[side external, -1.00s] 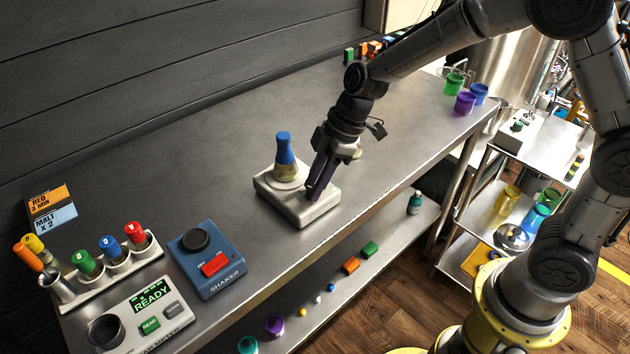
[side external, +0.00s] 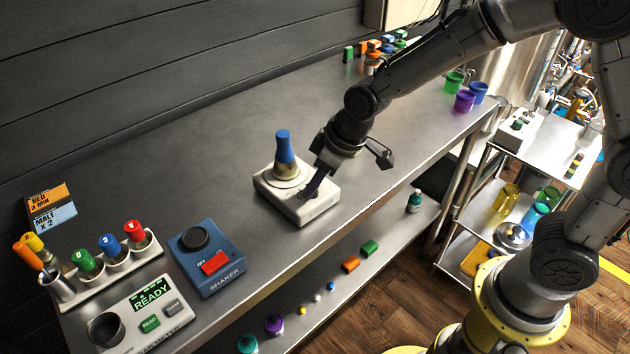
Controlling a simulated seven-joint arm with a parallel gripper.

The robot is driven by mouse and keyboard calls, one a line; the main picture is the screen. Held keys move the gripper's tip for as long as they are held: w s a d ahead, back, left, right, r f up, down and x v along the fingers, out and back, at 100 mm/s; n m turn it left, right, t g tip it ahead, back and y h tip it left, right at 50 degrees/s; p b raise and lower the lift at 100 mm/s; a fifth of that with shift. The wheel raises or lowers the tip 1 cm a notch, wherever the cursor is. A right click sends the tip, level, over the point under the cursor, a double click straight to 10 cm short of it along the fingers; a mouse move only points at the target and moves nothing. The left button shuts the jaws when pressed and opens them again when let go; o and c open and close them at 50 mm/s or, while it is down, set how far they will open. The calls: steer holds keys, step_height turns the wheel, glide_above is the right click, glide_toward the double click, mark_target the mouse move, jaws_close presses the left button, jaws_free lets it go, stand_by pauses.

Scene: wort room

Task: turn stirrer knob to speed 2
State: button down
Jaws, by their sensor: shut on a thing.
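The stirrer (side external: 273,190) is a white box on the steel bench, with a flask (side external: 285,155) under a blue top standing on its round plate. My gripper (side external: 307,195) points down at the front right part of the stirrer's top, to the right of the flask. Its fingers are shut on the stirrer knob, which they hide. The knob's mark and the speed it points to cannot be read in this view.
A blue shaker (side external: 208,262) with a red switch and a meter showing READY (side external: 150,310) stand at the left. A rack of colored-cap tubes (side external: 110,262) is behind them. Colored cups (side external: 465,101) stand at the far right end. Bench around the stirrer is clear.

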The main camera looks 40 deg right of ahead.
steer(key=shift+m, duration=0.3)
steer(key=c, duration=0.6)
jaws_free()
steer(key=v, duration=1.4)
